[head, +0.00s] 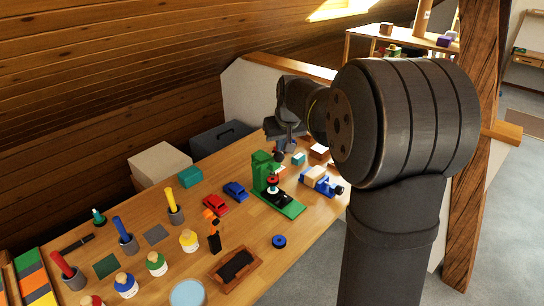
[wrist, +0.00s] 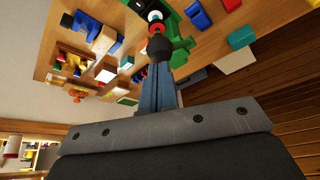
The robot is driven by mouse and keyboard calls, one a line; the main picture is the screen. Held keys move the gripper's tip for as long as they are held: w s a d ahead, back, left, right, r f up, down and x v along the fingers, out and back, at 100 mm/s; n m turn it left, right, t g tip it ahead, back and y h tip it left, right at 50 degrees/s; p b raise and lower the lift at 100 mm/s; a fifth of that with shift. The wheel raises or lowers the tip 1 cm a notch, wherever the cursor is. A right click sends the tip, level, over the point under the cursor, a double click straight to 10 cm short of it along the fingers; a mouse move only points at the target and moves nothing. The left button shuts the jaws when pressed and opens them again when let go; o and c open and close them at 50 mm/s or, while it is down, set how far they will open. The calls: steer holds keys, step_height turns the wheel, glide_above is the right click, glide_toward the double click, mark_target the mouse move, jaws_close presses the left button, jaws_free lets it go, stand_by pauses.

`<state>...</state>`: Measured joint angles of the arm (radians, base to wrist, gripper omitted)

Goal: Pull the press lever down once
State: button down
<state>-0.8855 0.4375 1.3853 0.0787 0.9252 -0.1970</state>
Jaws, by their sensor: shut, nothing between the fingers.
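The green press (head: 264,170) stands on the workbench with its green base plate in front of it and a red and black part over the plate. In the wrist view the press (wrist: 178,28) shows at the top. The lever's black ball knob (wrist: 160,48) is right at the tips of my gripper (wrist: 157,66); I cannot tell whether they touch. My gripper is shut and empty. In the head view my gripper (head: 282,147) is just above the press, and the lever is mostly hidden there.
A wooden post (head: 478,150) rises at the right.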

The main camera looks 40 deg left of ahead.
steer(key=shift+d+f, duration=0.2)
steer(key=shift+f, duration=0.1)
steer(key=shift+f, duration=0.15)
steer(key=shift+d+f, duration=0.4)
steer(key=shift+f, duration=0.15)
steer(key=shift+d+f, duration=0.1)
steer(key=shift+f, duration=0.05)
stand_by(0.3)
steer(key=shift+s+d+f, duration=0.1)
steer(key=shift+d+f, duration=0.2)
steer(key=shift+f, duration=0.6)
steer(key=shift+d+f, duration=0.3)
steer(key=shift+f, duration=0.3)
